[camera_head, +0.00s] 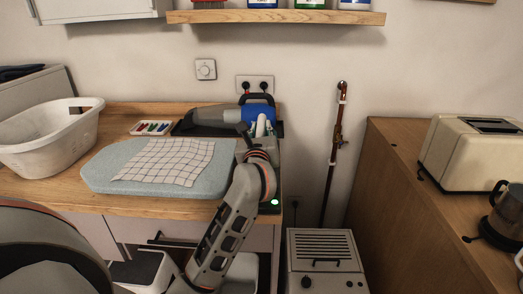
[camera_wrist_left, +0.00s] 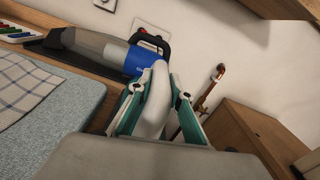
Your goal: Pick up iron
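My left gripper (camera_head: 262,126) is over the right end of the wooden counter. In the left wrist view its two green-and-white fingers (camera_wrist_left: 155,90) stand on either side of a smooth white upright thing. This white thing (camera_wrist_left: 154,102) may be the iron, but its full shape is hidden by the fingers and wrist. The fingertips are close to its sides; I cannot tell whether they press on it. In the head view my wrist covers most of that spot. My right gripper is out of view.
A blue-and-grey handheld vacuum (camera_head: 222,115) lies just behind the gripper. A pale blue ironing pad (camera_head: 100,178) with a checked cloth (camera_head: 168,160) and a white basket (camera_head: 45,135) are left. A toaster (camera_head: 470,155) stands on the right cabinet. A shelf (camera_head: 275,17) hangs above.

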